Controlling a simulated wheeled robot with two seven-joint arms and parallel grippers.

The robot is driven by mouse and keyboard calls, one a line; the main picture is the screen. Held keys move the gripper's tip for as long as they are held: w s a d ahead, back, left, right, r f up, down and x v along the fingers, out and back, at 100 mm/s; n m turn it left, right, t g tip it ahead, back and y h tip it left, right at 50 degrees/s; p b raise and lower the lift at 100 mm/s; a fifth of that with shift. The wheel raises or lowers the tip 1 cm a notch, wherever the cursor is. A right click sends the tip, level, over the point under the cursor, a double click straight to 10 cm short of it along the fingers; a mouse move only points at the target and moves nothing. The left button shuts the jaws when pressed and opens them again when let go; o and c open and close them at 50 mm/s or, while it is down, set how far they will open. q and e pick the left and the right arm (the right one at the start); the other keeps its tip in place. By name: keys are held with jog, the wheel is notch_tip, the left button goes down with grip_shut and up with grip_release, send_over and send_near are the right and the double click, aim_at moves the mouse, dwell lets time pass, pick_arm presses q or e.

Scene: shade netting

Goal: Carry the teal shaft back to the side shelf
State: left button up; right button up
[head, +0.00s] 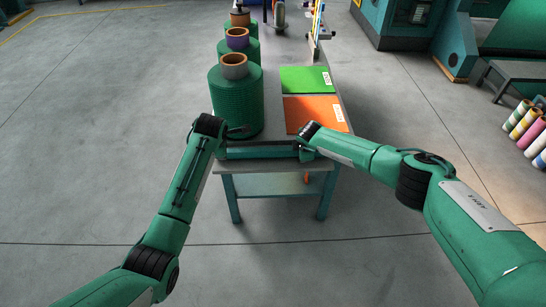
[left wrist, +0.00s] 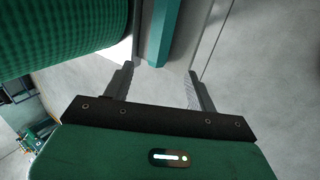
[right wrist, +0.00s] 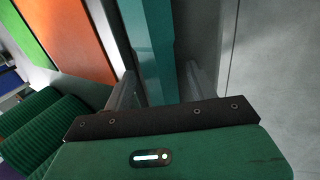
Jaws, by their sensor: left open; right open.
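The teal shaft (head: 262,152) lies crosswise along the near end of the work table (head: 270,166). My left gripper (head: 226,140) is open at the shaft's left part. My right gripper (head: 303,150) is open at the shaft's right part. In the right wrist view the shaft (right wrist: 150,45) runs down between the open fingers (right wrist: 160,82), close to the left one. The fingertips are hard to make out in the head view. I cannot tell which surface is the side shelf.
A green netting roll (head: 235,100) stands just behind the shaft on the left, with more rolls behind it. An orange sheet (head: 312,112) and a green sheet (head: 304,79) lie on the right. A low grey bench (head: 515,75) and coloured rolls (head: 525,125) are at far right. The left floor is clear.

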jog(key=shift+r, duration=0.1)
pick_arm(q)
jog(key=shift+v, duration=0.85)
pick_arm(e)
jog(key=v, duration=1.1)
jog(key=shift+s+r, duration=0.25)
jog(key=shift+r, duration=0.1)
